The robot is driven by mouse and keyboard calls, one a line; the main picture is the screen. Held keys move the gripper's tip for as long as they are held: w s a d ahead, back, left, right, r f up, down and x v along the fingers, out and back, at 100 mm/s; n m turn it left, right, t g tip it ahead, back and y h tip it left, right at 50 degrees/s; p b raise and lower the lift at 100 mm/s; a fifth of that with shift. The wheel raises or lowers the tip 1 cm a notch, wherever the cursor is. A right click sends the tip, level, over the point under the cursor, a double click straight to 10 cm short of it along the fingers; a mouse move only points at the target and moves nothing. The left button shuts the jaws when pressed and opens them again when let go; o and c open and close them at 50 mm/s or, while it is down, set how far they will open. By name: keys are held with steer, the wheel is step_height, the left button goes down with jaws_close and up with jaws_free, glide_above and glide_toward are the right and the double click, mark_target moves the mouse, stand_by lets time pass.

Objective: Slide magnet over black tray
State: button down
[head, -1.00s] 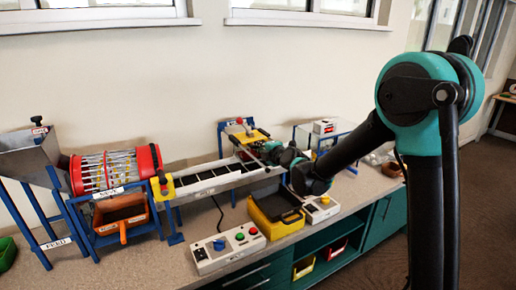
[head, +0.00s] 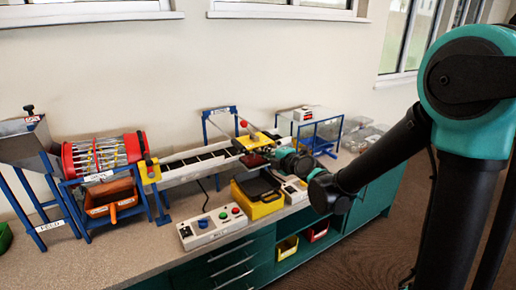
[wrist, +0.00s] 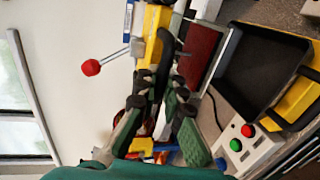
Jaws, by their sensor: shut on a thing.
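The yellow magnet carriage (head: 257,143) sits at the right end of the white conveyor, with a red-knobbed rod. A dark red plate (head: 254,160) shows below it, also in the wrist view (wrist: 200,52). The black tray (head: 257,187) rests in a yellow holder in front of the conveyor. In the wrist view, the black tray (wrist: 262,65) lies right of the red plate. My gripper (wrist: 163,82) is shut on the dark handle (wrist: 166,48) of the magnet carriage. In the head view, my wrist hides the fingertips.
A control box (head: 211,226) stands left of the tray and another (head: 295,190) right of it. The feed drum (head: 105,155) and orange bin (head: 111,196) are at the left. A blue frame (head: 318,133) and clear bins stand at the right. Floor is open in front.

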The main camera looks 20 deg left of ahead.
steer(key=shift+s+d, duration=0.45)
steer(key=shift+d, duration=0.05)
steer(key=shift+f, duration=0.1)
steer(key=c, duration=1.6)
jaws_free()
steer(key=shift+d, duration=0.1)
steer(key=v, duration=1.2)
